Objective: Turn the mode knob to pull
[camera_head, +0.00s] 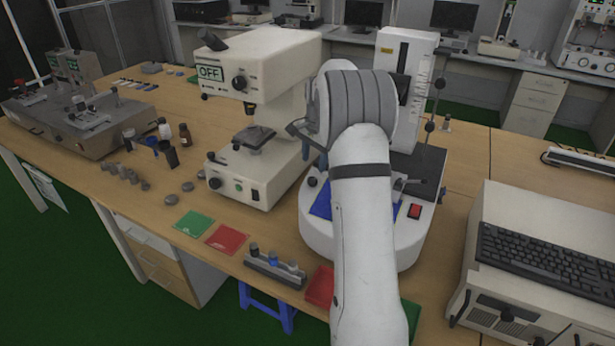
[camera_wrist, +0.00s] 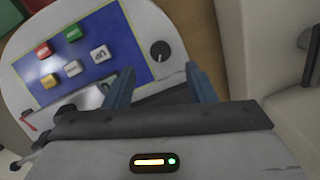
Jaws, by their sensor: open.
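The mode knob appears to be the small black round knob (camera_wrist: 160,51) on the white base of the testing machine, beside its blue button panel (camera_wrist: 130,45). A dark knob also shows on the machine's base in the head view (camera_head: 312,182). My gripper (camera_wrist: 160,72) is open and empty, its two blue fingers apart. In the wrist view the knob lies just beyond the fingertips, roughly midway between them, with no visible contact. In the head view my gripper (camera_head: 313,155) is above the knob side of the base, partly hidden by my wrist. The knob's setting marks are too small to read.
The panel carries red (camera_wrist: 43,50), green (camera_wrist: 72,34), yellow (camera_wrist: 49,81) and white buttons. A white instrument marked OFF (camera_head: 250,75) stands close on the left. A red switch (camera_head: 414,211) is on the machine's right front. A keyboard unit (camera_head: 540,260) stands further right.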

